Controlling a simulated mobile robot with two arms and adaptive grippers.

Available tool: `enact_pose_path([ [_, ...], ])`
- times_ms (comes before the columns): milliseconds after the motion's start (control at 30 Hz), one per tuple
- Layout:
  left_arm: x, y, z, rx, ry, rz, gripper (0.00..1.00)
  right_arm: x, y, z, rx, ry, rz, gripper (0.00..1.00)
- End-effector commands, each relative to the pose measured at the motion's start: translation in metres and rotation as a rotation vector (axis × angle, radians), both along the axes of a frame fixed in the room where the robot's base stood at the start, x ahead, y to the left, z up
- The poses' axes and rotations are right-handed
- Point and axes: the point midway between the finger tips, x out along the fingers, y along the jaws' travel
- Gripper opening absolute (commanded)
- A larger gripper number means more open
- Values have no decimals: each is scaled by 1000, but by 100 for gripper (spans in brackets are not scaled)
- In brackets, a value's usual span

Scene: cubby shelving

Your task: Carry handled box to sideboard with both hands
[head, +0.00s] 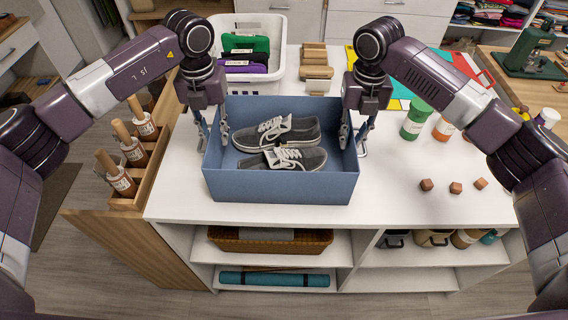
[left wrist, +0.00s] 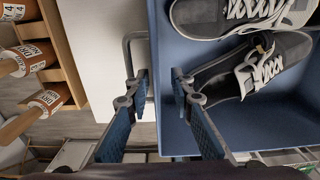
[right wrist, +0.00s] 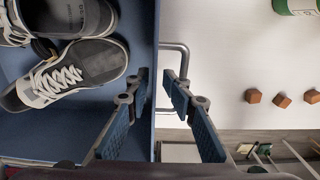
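The blue handled box (head: 282,187) stands upright on the white top of the sideboard (head: 425,165). It holds a pair of grey shoes (head: 290,145) with white laces. My left gripper (head: 213,135) is at the box's left wall, open, one finger inside and one outside; the left wrist view shows a grey bar handle (left wrist: 127,45) by the outer finger. My right gripper (head: 353,137) straddles the right wall likewise, open, beside the other bar handle (right wrist: 186,62). The fingers partly hide both handles. I cannot tell if any finger touches the box.
A white basket (head: 262,35) and wooden blocks (head: 315,65) stand behind the box. Green (head: 416,118) and orange jars and small wooden cubes (head: 455,187) are at right. The top between box and cubes is clear.

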Motion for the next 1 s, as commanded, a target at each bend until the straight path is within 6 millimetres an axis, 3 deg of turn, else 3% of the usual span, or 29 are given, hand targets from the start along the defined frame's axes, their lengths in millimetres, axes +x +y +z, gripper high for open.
enact_pose_path([
  [300, 0, -1, 0, -1, 0, -1, 22, 1, 2, 69, 2, -6, 2, 22],
  [500, 0, -1, 0, -1, 0, -1, 22, 1, 3, 97, 2, -4, 3, 22],
  [1000, 0, -1, 0, -1, 0, -2, 22, 0, 3, 104, 1, -2, 3, 22],
])
